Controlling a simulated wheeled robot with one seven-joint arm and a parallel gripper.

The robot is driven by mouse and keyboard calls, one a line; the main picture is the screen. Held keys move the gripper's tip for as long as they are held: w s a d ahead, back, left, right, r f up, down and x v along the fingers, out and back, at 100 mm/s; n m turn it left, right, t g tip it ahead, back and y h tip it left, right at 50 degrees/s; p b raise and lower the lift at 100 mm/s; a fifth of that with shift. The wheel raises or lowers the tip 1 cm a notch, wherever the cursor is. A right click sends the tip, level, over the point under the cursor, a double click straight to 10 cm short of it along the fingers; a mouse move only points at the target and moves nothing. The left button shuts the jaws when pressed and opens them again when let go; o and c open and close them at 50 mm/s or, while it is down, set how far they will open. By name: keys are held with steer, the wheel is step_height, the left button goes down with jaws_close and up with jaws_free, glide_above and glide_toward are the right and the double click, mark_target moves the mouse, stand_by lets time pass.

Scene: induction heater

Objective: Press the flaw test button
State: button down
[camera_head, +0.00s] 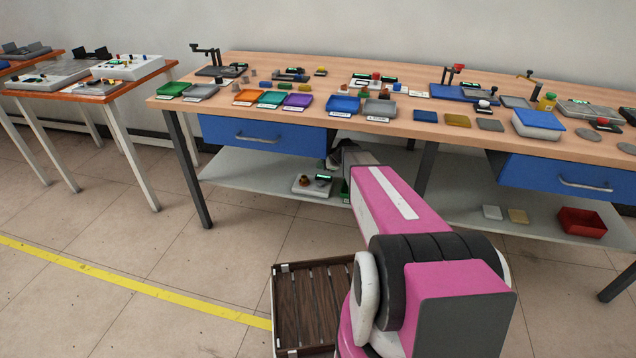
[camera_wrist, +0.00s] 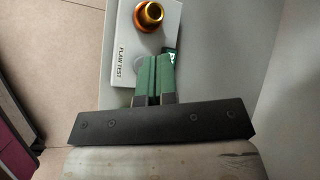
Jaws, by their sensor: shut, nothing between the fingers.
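The flaw test device (camera_head: 302,188) is a white box on the lower shelf under the left drawer. It carries a copper-coloured round piece and a small green-lit display (camera_head: 323,178). In the wrist view the box (camera_wrist: 122,32) has the words FLAW TEST along its left side and a shiny orange-gold ring-shaped piece (camera_wrist: 149,15) on top.
The shelf (camera_head: 245,170) is otherwise clear left of the device. The blue drawer (camera_head: 262,132) and the wooden tabletop (camera_head: 400,126) with trays and instruments are above my arm. A table leg (camera_head: 188,170) stands at the left.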

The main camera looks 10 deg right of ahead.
mark_target(321, 183)
steer(key=shift+w+d+r+m, duration=0.15)
steer(key=shift+w+r+m, duration=0.15)
steer(key=shift+w+r, duration=0.55)
steer(key=shift+w+f, duration=0.1)
steer(key=shift+f+t, duration=0.15)
steer(key=shift+t, duration=0.15)
steer(key=shift+f, duration=4.45)
steer(key=shift+f, duration=0.2)
steer(key=shift+f, duration=0.2)
